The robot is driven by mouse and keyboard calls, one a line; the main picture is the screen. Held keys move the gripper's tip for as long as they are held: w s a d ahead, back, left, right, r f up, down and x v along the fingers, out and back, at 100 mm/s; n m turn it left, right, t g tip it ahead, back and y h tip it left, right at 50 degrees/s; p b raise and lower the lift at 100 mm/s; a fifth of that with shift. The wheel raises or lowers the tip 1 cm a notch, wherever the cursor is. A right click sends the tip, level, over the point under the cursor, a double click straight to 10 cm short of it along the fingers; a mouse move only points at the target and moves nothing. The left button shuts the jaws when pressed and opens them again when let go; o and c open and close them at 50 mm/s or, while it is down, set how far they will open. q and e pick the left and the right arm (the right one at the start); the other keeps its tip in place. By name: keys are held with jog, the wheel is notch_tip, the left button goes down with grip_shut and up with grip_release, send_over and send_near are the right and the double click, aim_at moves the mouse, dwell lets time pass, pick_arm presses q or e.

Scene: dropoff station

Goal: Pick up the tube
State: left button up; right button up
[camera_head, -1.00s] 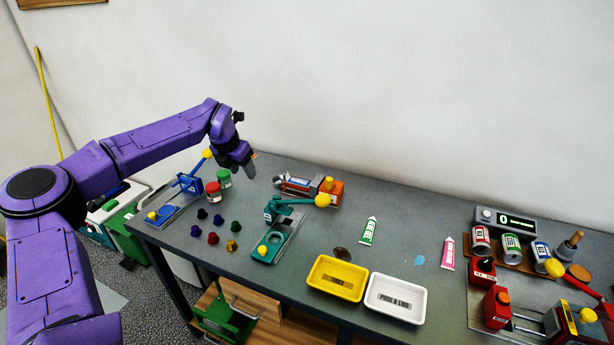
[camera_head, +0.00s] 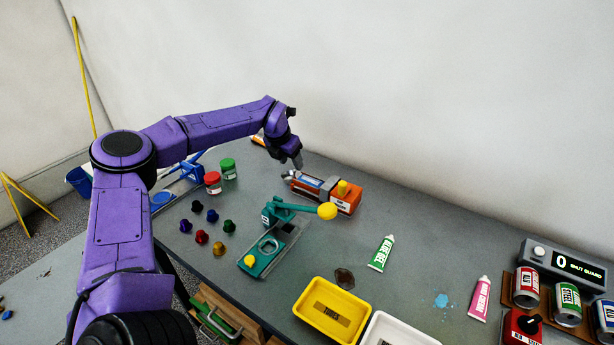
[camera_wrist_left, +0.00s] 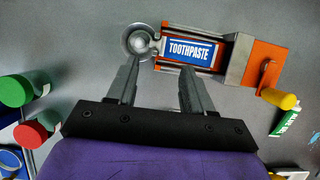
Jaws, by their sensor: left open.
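A part with a blue label reading TOOTHPASTE (camera_wrist_left: 190,50), likely a tube, lies in an orange and grey device (camera_head: 345,203) with a yellow knob, near the table's back edge. A round silver end (camera_wrist_left: 140,41) is at its left. My left gripper (camera_head: 298,161) is open and empty, just behind and above the device's left end. In the left wrist view its fingertips (camera_wrist_left: 160,72) point towards the silver end and label, apart from them as far as I can tell. A green tube (camera_head: 382,254) and a pink tube (camera_head: 480,298) lie farther right on the table.
A teal lever press (camera_head: 270,252) stands in front of the device. Red (camera_head: 213,183) and green (camera_head: 228,169) jars and several coloured pieces are left of it. A yellow tray (camera_head: 331,307) and a white tray (camera_head: 397,330) are in front. Cans stand at right.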

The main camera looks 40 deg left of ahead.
aim_at(295, 172)
pick_arm(q)
jog(key=w+f, duration=0.1)
jog(key=w+f+p, duration=0.1)
jog(key=f, duration=0.1)
jog(key=w+a+f, duration=0.1)
jog(key=shift+w+f+p, duration=0.15)
jog(key=shift+f+p, duration=0.15)
jog(key=shift+p, duration=0.05)
jog(key=shift+f, duration=0.15)
jog(key=c, duration=0.9)
